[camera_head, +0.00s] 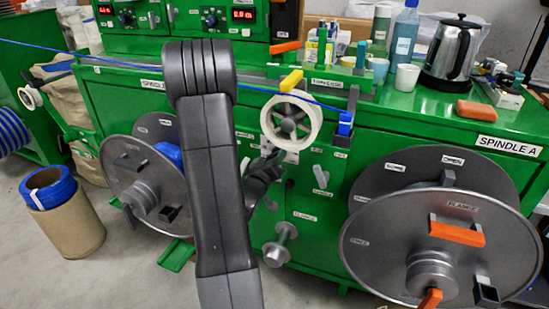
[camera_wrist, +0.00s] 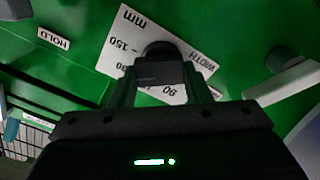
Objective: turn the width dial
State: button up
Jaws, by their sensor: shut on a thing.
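The width dial's white scale plate (camera_wrist: 130,38) is on a green panel in the wrist view, marked "mm", "150", "90" and "WIDTH", and appears upside down. The dial's dark knob (camera_wrist: 158,52) stands at the middle of this plate. My gripper (camera_wrist: 160,74) is shut on the knob, with a finger on each side, and hides part of the scale. In the head view my gripper (camera_head: 271,160) is at the green front panel below the white wheel, mostly behind my arm, and the dial knob is hidden there.
A label "HOLD" (camera_wrist: 53,39) and a grey lever (camera_wrist: 284,80) are beside the dial. In the head view, the white wheel (camera_head: 291,122) is above my gripper. A large reel (camera_head: 440,245) stands right, a smaller one (camera_head: 143,190) left.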

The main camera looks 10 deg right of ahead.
jog(key=n+p, duration=0.1)
jog(key=n, duration=0.4)
jog(key=shift+w+a+n, duration=0.1)
jog(key=shift+n, duration=0.2)
jog(key=n+p, duration=0.2)
jog(key=n, duration=0.2)
jog(key=shift+f+n, duration=0.1)
jog(key=shift+n, duration=0.2)
jog(key=o, duration=1)
jog(key=v, duration=1.3)
jog(key=shift+s+a, duration=0.3)
